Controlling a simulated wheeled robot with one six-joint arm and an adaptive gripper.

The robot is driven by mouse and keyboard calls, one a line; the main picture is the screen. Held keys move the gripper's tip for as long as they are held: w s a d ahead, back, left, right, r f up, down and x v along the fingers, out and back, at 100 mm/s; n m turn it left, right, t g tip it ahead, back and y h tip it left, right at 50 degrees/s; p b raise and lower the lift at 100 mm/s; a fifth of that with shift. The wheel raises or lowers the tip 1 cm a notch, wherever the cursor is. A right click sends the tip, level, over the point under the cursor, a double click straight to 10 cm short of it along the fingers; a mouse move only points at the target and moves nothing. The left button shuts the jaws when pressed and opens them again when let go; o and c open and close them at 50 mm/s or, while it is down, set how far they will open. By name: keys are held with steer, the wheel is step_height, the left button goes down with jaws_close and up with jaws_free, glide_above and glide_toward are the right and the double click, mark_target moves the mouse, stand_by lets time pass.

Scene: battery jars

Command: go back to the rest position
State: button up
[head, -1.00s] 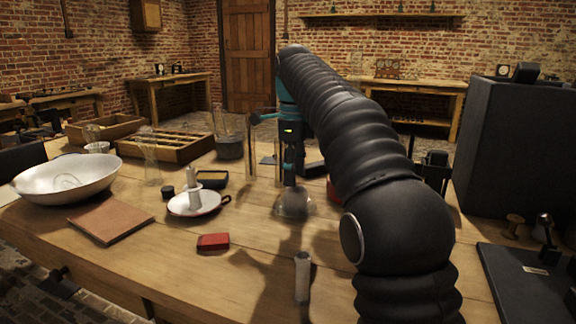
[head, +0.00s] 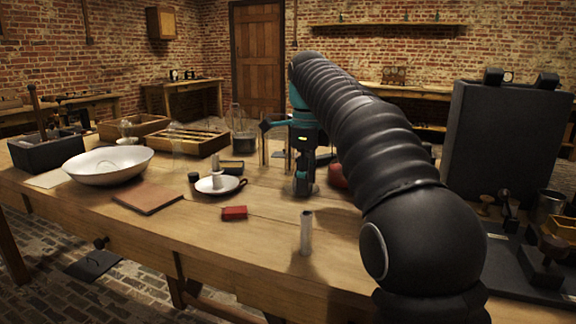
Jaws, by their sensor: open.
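My gripper (head: 302,188) is at the end of my black ribbed arm, above the middle of the table. It points down and looks small, dark and teal in the head view. Nothing shows between its fingers, and it is open. The wooden table (head: 260,255) lies beneath it. A white candle dish (head: 208,186) with a candle stands to its left, apart from it. My arm hides part of the table on the right.
A white bowl (head: 108,168), a brown board (head: 148,197) and wooden trays (head: 190,143) fill the left side. A glass jar (head: 243,141) stands behind. A tall black box (head: 505,140) and metal apparatus (head: 545,255) stand at the right. The front middle is mostly clear.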

steer(key=s+d+f+n+t, duration=0.1)
steer(key=s+d+n, duration=0.1)
steer(key=s+n, duration=0.2)
steer(key=s+d+f+n+t, duration=0.1)
steer(key=s+n, duration=0.3)
steer(key=s, duration=0.5)
steer(key=s+d+n+t, duration=0.1)
steer(key=s+d+n, duration=0.2)
steer(key=s, duration=0.3)
steer(key=shift+s+d+f+n+y, duration=0.15)
steer(key=shift+d+f+n+y, duration=0.2)
steer(key=shift+f+n+y, duration=0.05)
steer(key=s+d+f+n+t+p, duration=0.1)
steer(key=s+d+f+n+t, duration=0.1)
steer(key=s+d+f+n, duration=0.3)
steer(key=s+f+n, duration=0.4)
steer(key=s+f, duration=0.2)
steer(key=f, duration=0.2)
steer(key=shift+d+f+n+h, duration=0.15)
steer(key=shift+f+n+h, duration=0.25)
steer(key=shift+c, duration=1.1)
